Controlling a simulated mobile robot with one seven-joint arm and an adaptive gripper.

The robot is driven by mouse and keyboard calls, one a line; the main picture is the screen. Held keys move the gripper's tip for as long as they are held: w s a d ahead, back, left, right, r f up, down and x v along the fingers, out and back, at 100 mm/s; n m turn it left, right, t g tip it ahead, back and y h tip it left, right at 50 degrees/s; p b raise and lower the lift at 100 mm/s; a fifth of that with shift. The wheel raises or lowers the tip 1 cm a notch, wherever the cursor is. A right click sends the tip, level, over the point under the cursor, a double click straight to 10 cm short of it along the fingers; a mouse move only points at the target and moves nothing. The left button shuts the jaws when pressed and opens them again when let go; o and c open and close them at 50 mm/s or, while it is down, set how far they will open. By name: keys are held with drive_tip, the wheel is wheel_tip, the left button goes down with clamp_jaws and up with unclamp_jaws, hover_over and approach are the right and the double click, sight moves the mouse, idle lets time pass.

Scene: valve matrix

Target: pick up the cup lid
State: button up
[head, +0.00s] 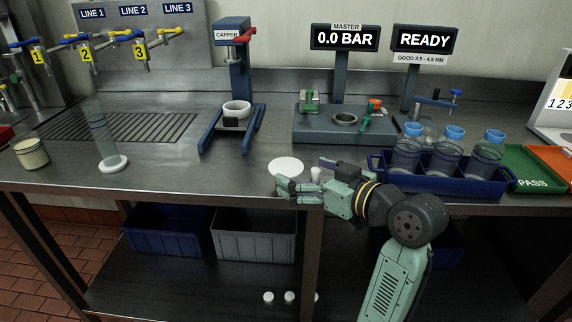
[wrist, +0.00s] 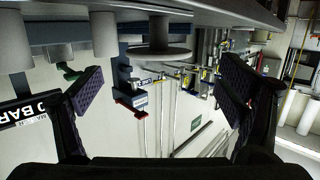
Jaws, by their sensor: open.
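A flat white disc (head: 285,166), which looks like the cup lid, is near the front edge of the bench. In the wrist view, which is upside down, a grey-looking disc (wrist: 158,51) sits on a short post between my fingers' lines, beyond the tips. My gripper (head: 284,188) is open and points left, just in front of the disc in the head view. Its two dark finger pads stand wide apart in the wrist view (wrist: 162,92), with nothing between them. I cannot tell whether it touches the disc.
A small white cylinder (head: 316,174) stands right of the disc, close to my gripper. A blue crate (head: 440,182) with blue-capped jars is at the right. The capper (head: 232,100) stands behind. A clear tube on a white base (head: 112,164) is at the left.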

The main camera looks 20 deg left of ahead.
sight(289, 168)
drive_tip(key=p+x, duration=0.1)
drive_tip(key=x, duration=0.4)
drive_tip(key=shift+d+f+p, duration=0.1)
drive_tip(key=shift+f+p, duration=0.05)
drive_tip(key=shift+p, duration=0.2)
drive_tip(key=shift+c, duration=0.4)
drive_tip(key=c, duration=0.8)
